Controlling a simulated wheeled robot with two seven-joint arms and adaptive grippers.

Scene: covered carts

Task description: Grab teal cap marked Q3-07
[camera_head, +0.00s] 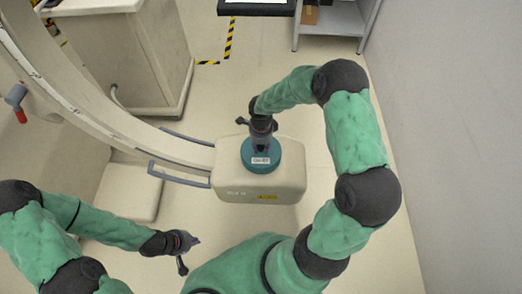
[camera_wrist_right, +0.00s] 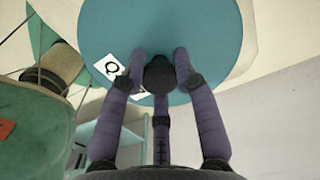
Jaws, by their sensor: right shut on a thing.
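The teal round cap (camera_head: 262,158) sits on top of the cream housing (camera_head: 232,186) in the middle of the head view. Its white label is too small to read there. In the right wrist view the cap (camera_wrist_right: 215,30) fills the top, with a white label showing a "Q" and the rest hidden behind a finger. My right gripper (camera_head: 262,142) comes down from above onto the cap's middle, its fingers closed in on a dark knob (camera_wrist_right: 160,74). My left gripper (camera_head: 188,251) is low at the left, apart from the cap and empty; its finger spacing is unclear.
A large cream curved arm (camera_head: 100,100) runs to the housing, with grey-blue handle rails (camera_head: 180,172) on its left. A cream cabinet (camera_head: 135,60) stands at upper left, a grey shelf (camera_head: 335,20) at upper right. A wall (camera_head: 450,130) bounds the right.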

